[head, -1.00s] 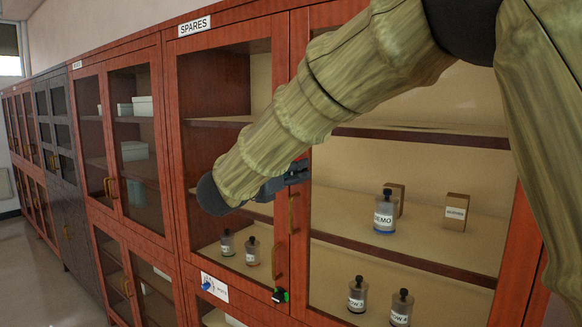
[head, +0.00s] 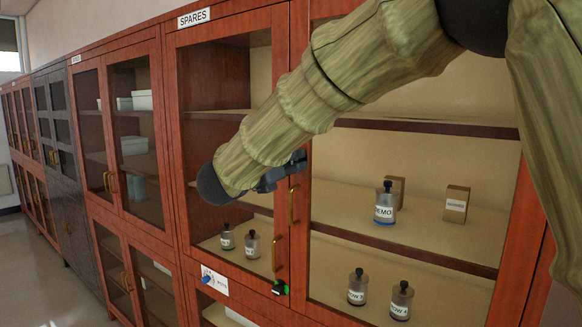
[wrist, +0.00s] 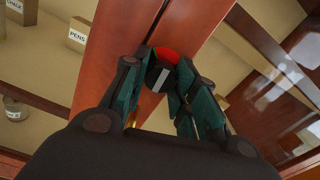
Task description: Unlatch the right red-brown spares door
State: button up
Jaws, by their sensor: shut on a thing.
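The right red-brown spares door (head: 300,250) is a glass-paned frame, standing at the cabinet's right half beside the left spares door (head: 172,130). Both look closed, with a vertical brass handle (head: 291,206) near the seam. In the wrist view, a black latch knob (wrist: 160,78) with a grey bar and a red disc behind it sits on the red-brown door frame. My gripper (wrist: 160,88) is shut on this knob, one finger on each side. In the head view my gripper (head: 290,170) is at the seam, above the handle; the knob is hidden there.
Shelves behind the glass hold a DEMO bottle (head: 385,205), a small box (head: 456,204) and several other bottles. Other cabinets stand left.

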jog(key=n+b, duration=0.3)
jog(key=shift+f+b, duration=0.25)
jog(key=shift+b, duration=0.05)
jog(key=n+b, duration=0.1)
jog(key=n, duration=0.1)
jog(key=n+b, duration=0.1)
jog(key=n, duration=0.1)
jog(key=shift+r+n, duration=0.2)
jog(key=shift+n, duration=0.2)
jog(key=n, duration=0.4)
jog(key=shift+r+b, duration=0.1)
jog(key=shift+b, duration=0.2)
jog(key=n+p, duration=0.1)
jog(key=n, duration=0.4)
jog(key=o, duration=1.1)
jog(key=shift+c, duration=0.2)
jog(key=shift+s, duration=0.1)
